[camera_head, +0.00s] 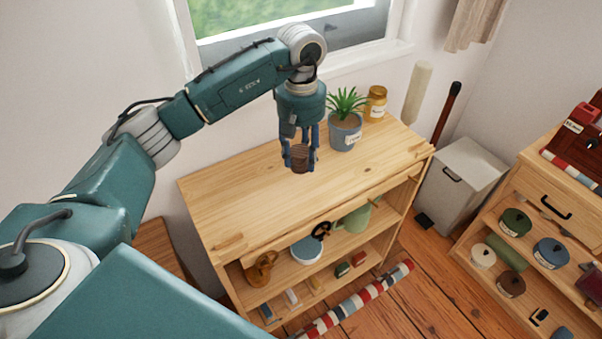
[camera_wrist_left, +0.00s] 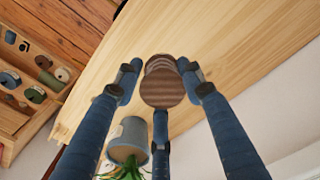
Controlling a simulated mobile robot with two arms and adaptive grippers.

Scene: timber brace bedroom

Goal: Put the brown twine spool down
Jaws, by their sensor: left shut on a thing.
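The brown twine spool (camera_head: 301,157) is between the fingers of my left gripper (camera_head: 301,160), over the top of the wooden shelf unit (camera_head: 230,196). In the left wrist view, the spool (camera_wrist_left: 162,88) shows its round brown end, with the blue fingers of my left gripper (camera_wrist_left: 160,88) closed around it. The pale wooden top (camera_wrist_left: 215,40) lies beyond it. I cannot tell whether the spool touches the surface. My right gripper does not show.
A potted plant (camera_head: 345,130) and an amber jar (camera_head: 375,104) stand at the back right of the top. The top's left and front are clear. Lower shelves hold a blue round container (camera_head: 306,250) and other items. A grey bin (camera_head: 462,180) stands right.

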